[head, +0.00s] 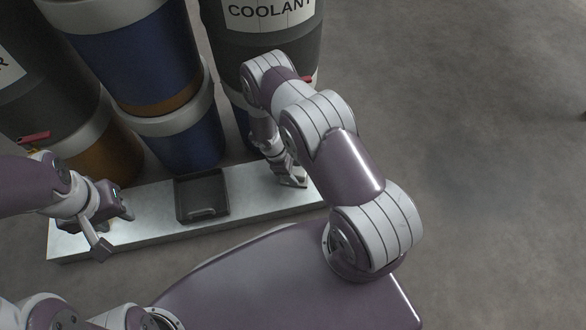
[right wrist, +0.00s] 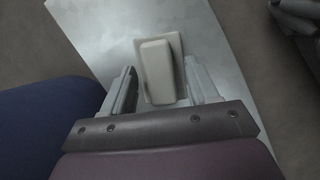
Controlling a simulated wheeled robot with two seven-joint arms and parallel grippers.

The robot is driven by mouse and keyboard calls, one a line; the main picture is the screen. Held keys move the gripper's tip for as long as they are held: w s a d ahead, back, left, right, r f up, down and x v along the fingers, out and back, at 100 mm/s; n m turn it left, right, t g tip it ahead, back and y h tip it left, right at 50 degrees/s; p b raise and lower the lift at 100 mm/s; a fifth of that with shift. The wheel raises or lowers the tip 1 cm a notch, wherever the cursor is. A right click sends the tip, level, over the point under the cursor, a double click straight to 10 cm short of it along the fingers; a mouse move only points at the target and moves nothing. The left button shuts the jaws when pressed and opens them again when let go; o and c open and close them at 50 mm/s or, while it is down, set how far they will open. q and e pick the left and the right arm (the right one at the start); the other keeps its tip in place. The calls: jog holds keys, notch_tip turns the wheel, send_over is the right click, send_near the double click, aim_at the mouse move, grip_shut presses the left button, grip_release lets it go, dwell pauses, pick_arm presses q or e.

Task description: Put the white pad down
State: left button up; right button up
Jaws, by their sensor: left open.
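The white pad (right wrist: 157,72) shows in the right wrist view as a pale block on a slightly wider base. It lies between the two fingers of my right gripper (right wrist: 160,80), over the light bench. Narrow gaps seem to show beside the block. I cannot tell whether the fingers touch the base, or whether the pad rests on the bench. In the head view my right gripper (head: 290,178) is low at the bench's right end, and the pad is not discernible there. My left gripper (head: 116,224) is open and empty over the bench's left part.
The long pale bench (head: 255,192) carries a dark open tray (head: 202,212) at its middle. Behind it stand large stacked cylinders, including blue ones (head: 160,65) and a dark one labelled COOLANT (head: 228,42). The grey floor (head: 490,180) on the right is clear.

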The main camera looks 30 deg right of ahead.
jog(key=p+v, duration=0.6)
jog(key=v, duration=0.6)
jog(key=shift+r+p, duration=0.2)
jog(key=shift+p, duration=0.15)
jog(key=shift+s, duration=0.1)
